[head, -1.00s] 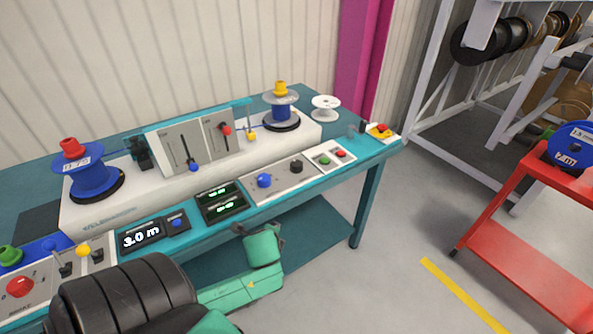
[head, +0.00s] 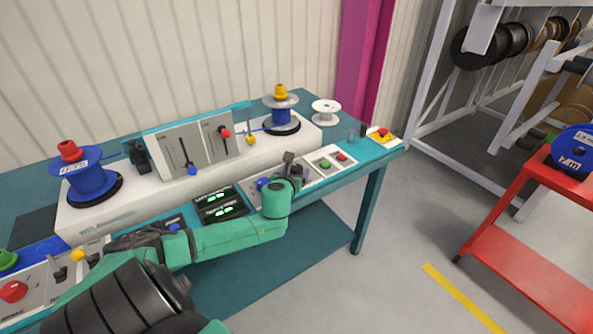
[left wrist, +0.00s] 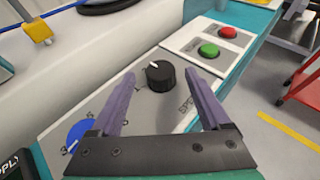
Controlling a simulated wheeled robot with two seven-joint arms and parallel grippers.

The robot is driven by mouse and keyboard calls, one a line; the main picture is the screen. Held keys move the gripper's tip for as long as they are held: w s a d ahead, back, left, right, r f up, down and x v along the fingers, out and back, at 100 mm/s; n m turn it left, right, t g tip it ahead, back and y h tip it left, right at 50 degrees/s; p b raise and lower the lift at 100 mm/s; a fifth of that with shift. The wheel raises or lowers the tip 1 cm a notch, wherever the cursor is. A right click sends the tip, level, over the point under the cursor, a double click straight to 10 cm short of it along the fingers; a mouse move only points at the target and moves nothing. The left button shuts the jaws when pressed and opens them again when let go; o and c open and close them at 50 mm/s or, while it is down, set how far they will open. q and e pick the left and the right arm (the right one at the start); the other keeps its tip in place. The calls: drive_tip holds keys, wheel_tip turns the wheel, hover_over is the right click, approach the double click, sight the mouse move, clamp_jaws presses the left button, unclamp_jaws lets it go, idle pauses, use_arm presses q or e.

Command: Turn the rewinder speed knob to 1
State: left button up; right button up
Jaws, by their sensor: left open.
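The rewinder panel shows in the left wrist view with a black knob (left wrist: 160,76) that has a white pointer mark. A blue knob (left wrist: 80,136) with a white mark sits on the same panel at lower left; part of it also shows in the head view (head: 262,183) beside my arm. My left gripper (left wrist: 165,80) is open and empty, with its two fingers on either side of the black knob in the picture. I cannot tell whether they touch it. In the head view my left gripper (head: 289,165) is over the panel and hides the black knob. My right gripper is not in view.
A green button (head: 325,164) and a red button (head: 342,156) sit just right of the panel. Green-lit displays (head: 218,205) are to its left. The rewinder reel (head: 281,115) and a yellow-tipped lever (head: 250,139) stand behind. A red cart (head: 520,240) stands at the right.

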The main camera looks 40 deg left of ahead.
sight(296, 168)
use_arm(q)
drive_tip(key=x, duration=0.4)
clamp_jaws()
